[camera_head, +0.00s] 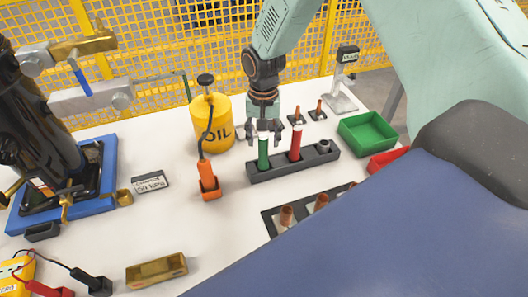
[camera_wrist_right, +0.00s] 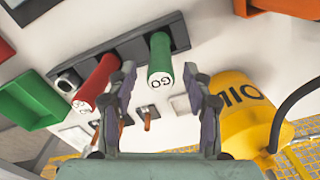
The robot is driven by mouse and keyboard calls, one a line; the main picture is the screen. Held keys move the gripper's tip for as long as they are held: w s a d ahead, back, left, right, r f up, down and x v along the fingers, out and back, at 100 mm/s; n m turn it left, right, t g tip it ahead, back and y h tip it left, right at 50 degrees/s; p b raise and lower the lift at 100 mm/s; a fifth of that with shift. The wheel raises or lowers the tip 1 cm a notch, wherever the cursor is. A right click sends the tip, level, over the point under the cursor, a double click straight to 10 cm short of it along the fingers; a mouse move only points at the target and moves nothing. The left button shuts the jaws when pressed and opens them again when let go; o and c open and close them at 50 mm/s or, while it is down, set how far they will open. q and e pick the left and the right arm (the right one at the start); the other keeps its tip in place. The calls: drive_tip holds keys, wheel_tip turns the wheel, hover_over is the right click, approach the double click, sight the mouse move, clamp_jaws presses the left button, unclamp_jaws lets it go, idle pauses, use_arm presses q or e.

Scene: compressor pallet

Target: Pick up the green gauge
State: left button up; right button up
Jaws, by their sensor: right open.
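The green gauge (camera_head: 263,155) is a green cylinder with a white top, standing upright in a dark rack (camera_head: 322,157). In the right wrist view its end, marked "GO", faces the camera (camera_wrist_right: 160,60). My right gripper (camera_head: 264,133) is open above the green gauge, at its white top. In the wrist view its two fingers (camera_wrist_right: 159,75) lie on either side of the gauge, with gaps showing. A red gauge (camera_head: 295,145) stands in the same rack, close beside the right finger in the head view. My left gripper is out of view.
A yellow oil can (camera_head: 220,130) and an orange tool (camera_head: 208,180) stand left of the rack. A green bin (camera_head: 367,135) and a red bin (camera_head: 386,158) are to its right. Copper-coloured parts (camera_head: 287,216) sit in front.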

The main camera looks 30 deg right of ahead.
sight(263, 153)
drive_tip(key=shift+s+a+f, duration=0.2)
drive_tip(key=shift+a+f, duration=0.05)
drive_tip(key=shift+f, duration=0.15)
drive_tip(key=f, duration=0.5)
drive_tip(key=shift+w+d+f+b, duration=0.1)
drive_tip(key=shift+d+f+b, duration=0.1)
drive_tip(key=shift+b, duration=0.15)
drive_tip(key=shift+s+a+r, duration=0.2)
drive_tip(key=shift+a+r, duration=0.05)
drive_tip(key=shift+r, duration=0.05)
drive_tip(key=shift+w+d+f, duration=0.2)
drive_tip(key=shift+f, duration=0.05)
drive_tip(key=c, duration=0.6)
drive_tip(key=shift+s+a+r, duration=0.15)
drive_tip(key=shift+r, duration=0.05)
drive_tip(key=c, duration=0.5)
clamp_jaws()
